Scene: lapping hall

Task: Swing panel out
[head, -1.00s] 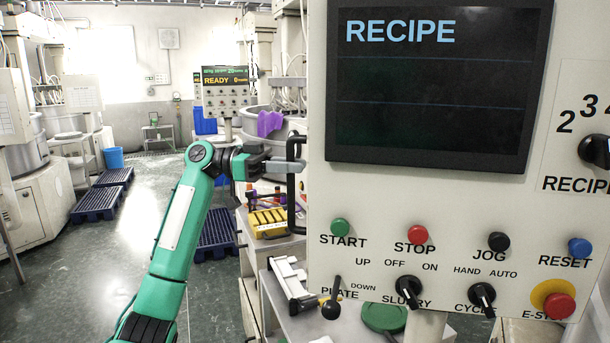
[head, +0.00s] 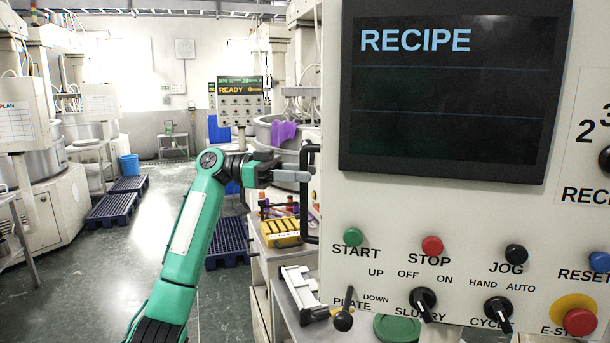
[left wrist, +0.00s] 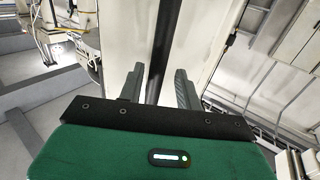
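The control panel (head: 450,215) fills the right of the head view. It is cream, with a dark RECIPE screen, coloured buttons and black switches. A black bar handle (head: 304,232) stands upright along its left edge. My left gripper (head: 305,176) is at the handle's upper part, coming from the left. In the left wrist view my left gripper's fingers (left wrist: 159,85) stand apart on either side of the black handle bar (left wrist: 162,40), with gaps visible. The gripper is open and not closed on the bar. My right gripper is not in view.
A table with a yellow block holder (head: 281,240) stands behind my left gripper. A second panel reading READY (head: 240,102) and a purple cloth (head: 284,132) are farther back. Blue pallets (head: 110,209) lie on the floor at left. Open floor (head: 100,270) lies left of my arm.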

